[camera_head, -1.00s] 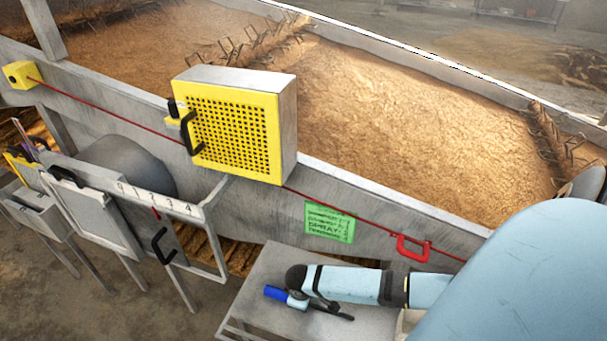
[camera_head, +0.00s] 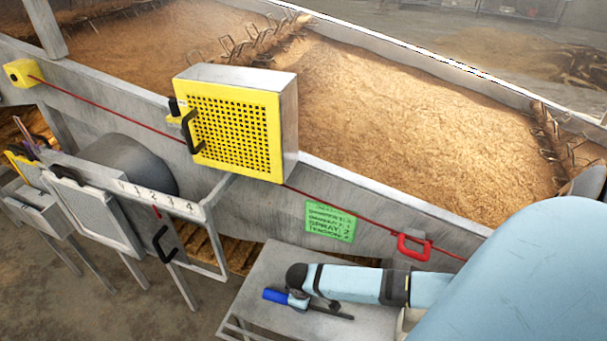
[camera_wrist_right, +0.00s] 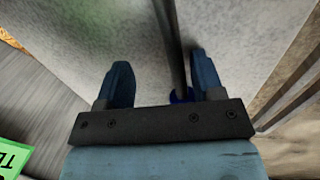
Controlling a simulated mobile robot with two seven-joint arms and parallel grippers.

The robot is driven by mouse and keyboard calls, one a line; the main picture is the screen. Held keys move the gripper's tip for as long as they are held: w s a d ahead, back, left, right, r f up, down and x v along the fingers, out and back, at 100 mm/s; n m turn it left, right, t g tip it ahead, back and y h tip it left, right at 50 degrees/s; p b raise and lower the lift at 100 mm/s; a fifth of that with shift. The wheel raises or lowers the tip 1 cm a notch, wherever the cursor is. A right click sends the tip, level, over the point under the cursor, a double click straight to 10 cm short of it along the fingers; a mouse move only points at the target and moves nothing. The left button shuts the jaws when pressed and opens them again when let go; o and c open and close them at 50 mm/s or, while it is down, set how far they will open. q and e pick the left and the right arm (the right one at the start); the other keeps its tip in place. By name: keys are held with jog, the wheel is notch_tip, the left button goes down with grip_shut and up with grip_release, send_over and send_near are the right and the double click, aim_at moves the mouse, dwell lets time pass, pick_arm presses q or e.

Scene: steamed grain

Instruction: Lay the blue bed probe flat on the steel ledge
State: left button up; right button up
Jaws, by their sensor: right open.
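The blue bed probe has a blue handle (camera_head: 275,295) and a thin dark rod. It appears to lie flat on the steel ledge (camera_head: 260,323) at bottom centre, the rod pointing right. In the right wrist view the rod (camera_wrist_right: 172,45) runs between the fingers, closer to the right-hand one, and a bit of blue (camera_wrist_right: 181,95) shows beside that finger. My right gripper (camera_wrist_right: 160,65) is open over the pale steel surface, with gaps on both sides of the rod. In the head view my wrist partly hides the probe's middle. My left gripper is not in view.
The grain bed's steel wall rises behind the ledge, with a green card (camera_head: 330,222), a red handle (camera_head: 413,247) and a red cord. A yellow perforated box (camera_head: 235,130) is mounted on the wall. A numbered steel frame (camera_head: 165,200) stands to the left.

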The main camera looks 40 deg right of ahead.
notch_tip(320, 180, up, 14)
jog(key=a+p, duration=0.1)
jog(key=a, duration=0.1)
jog(key=shift+s+f+p, duration=0.25)
jog(key=shift+s+p, duration=0.15)
jog(key=shift+s, duration=0.05)
jog(key=r+p, duration=0.4)
jog(key=a+r+p, duration=0.1)
jog(key=r+p, duration=0.1)
jog(key=p, duration=0.1)
jog(key=shift+s, duration=0.3)
dwell(0.7)
